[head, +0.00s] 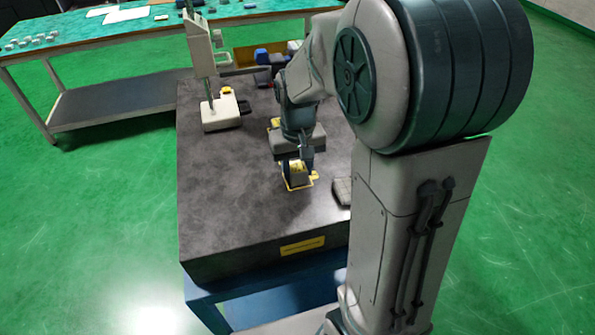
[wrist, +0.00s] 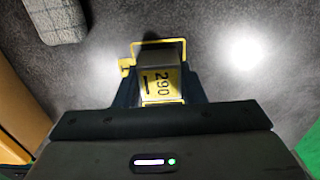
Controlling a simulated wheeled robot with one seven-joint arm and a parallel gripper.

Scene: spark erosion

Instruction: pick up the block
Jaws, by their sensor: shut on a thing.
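The block (wrist: 161,80) is a small metal piece with a yellow face marked "290" in the wrist view. It also shows in the head view (head: 296,170), near the front of the dark stone table. My gripper (wrist: 160,88) is shut on it, with one dark finger on each side. In the head view my gripper (head: 297,163) comes down from above onto the block. A yellow outline (wrist: 158,42) is marked on the stone around the block's place. Whether the block touches the surface I cannot tell.
The dark stone top (head: 235,200) is clear on its left and front. A white-based height stand (head: 221,113) is at the back left. A grey item (head: 342,190) lies right of the block. Blue and dark objects (head: 270,60) stand behind the table.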

